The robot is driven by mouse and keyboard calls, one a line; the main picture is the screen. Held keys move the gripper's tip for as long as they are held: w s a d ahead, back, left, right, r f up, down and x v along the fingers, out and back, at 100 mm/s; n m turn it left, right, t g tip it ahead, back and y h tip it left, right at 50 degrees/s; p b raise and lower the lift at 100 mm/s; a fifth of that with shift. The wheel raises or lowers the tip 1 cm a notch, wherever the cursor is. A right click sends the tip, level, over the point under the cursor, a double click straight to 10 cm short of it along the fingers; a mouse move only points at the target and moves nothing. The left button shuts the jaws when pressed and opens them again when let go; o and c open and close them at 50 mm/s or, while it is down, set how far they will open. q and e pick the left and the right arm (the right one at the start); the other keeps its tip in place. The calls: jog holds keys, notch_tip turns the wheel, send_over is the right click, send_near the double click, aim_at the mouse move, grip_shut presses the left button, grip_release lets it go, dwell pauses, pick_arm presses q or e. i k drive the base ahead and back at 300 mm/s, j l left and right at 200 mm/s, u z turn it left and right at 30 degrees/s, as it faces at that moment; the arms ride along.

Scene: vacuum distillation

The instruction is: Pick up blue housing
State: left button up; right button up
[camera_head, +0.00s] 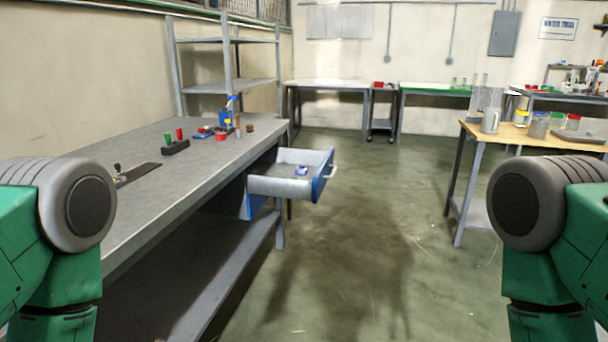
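A small blue and white object (301,170) lies inside the open drawer (283,186) under the right end of the grey workbench. A blue block-like object (225,117) stands on the bench top among other small parts. I cannot tell for certain which of these is the blue housing; both are small and far off. Only the green and grey links of my two arms show at the left and right edges. Neither of my grippers is in view.
The long grey workbench (130,200) fills the left, carrying a flat dark bar (138,174) and a black holder (175,147). The drawer juts into the aisle. The floor (370,240) ahead is clear. A wooden-topped table (545,139) with jars stands at right.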

aim_at(302, 170)
jog(key=i+l+z, duration=0.35)
jog(key=i, duration=0.2)
jog(key=i+l+z, duration=0.1)
jog(key=i+z, duration=0.25)
jog(key=i, duration=0.2)
jog(key=i+l, duration=0.15)
jog(key=i, duration=0.75)
jog(key=i+l, duration=0.1)
jog(key=i, duration=0.85)
